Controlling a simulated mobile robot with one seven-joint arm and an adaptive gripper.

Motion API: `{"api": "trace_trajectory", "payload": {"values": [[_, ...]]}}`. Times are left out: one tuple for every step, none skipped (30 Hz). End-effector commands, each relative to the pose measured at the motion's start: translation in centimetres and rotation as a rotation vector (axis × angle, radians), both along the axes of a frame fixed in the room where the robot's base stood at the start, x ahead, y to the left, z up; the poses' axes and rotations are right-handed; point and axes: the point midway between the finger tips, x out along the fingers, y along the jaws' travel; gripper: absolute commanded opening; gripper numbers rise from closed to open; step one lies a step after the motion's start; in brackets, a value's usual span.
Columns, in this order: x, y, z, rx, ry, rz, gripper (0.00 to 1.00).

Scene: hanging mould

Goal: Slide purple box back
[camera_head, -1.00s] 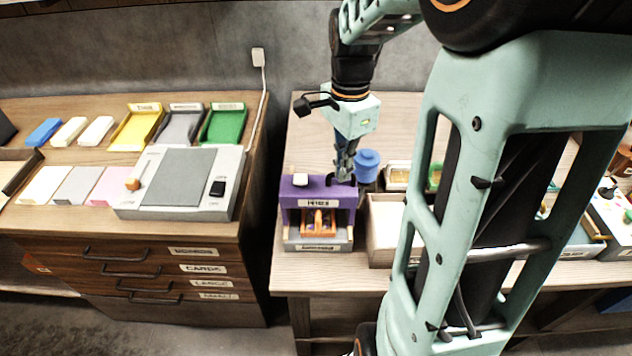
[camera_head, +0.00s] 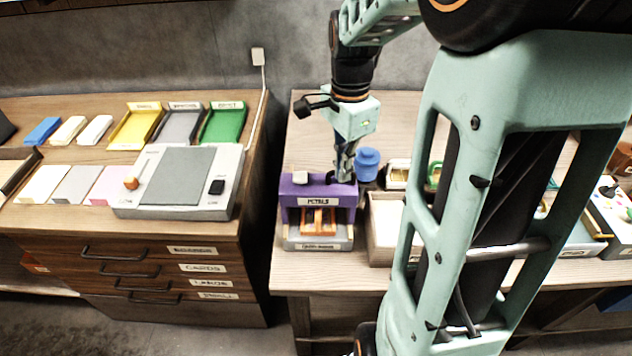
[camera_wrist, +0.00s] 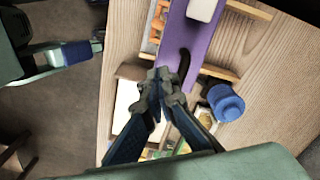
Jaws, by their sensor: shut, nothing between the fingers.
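The purple box (camera_head: 290,190) stands near the front left of the right-hand table, its label facing front. A small white block (camera_head: 300,177) sits on its top, with a dark curved piece at the right end. Orange parts (camera_head: 318,220) show inside the front opening, above a grey base (camera_head: 318,243). My gripper (camera_head: 342,179) is shut and empty, pointing down at the box's right end. In the wrist view my fingertips (camera_wrist: 160,76) are close to the end of the purple box (camera_wrist: 193,40), beside the dark curved piece (camera_wrist: 184,66). I cannot tell whether they touch.
A blue round-topped container (camera_head: 367,165) stands just right of my gripper. An open wooden tray (camera_head: 385,262) stands right of the box. Table behind the box looks clear. A gap separates the left cabinet, bearing a grey device (camera_head: 232,180) and coloured trays.

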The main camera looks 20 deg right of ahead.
Motion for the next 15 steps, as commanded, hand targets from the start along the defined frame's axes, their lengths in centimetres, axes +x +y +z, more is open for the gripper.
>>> {"api": "trace_trajectory", "payload": {"values": [[0.0,0.0,-0.4,0.000,0.001,0.000,0.00],[0.0,0.0,-0.5,0.000,0.001,0.000,0.00],[0.0,0.0,-0.7,0.000,0.001,0.000,0.00],[0.0,0.0,-0.8,0.000,0.001,0.000,0.00],[0.0,0.0,-0.9,0.000,0.001,0.000,0.00],[0.0,0.0,-1.1,0.000,0.001,0.000,0.00],[0.0,0.0,-1.2,0.000,0.001,0.000,0.00],[0.0,0.0,-1.3,0.001,0.001,0.000,0.00],[0.0,0.0,-1.5,0.001,0.001,0.000,0.00],[0.0,0.0,-1.6,0.001,0.001,0.000,0.00],[0.0,0.0,-1.7,0.001,0.001,0.000,0.00],[0.0,0.0,-1.9,0.001,0.001,0.000,0.00],[0.0,0.0,-2.0,0.001,0.001,0.000,0.00],[0.0,0.0,-2.1,0.001,0.001,0.000,0.00],[0.0,0.0,-2.3,0.001,0.001,0.001,0.00]]}}
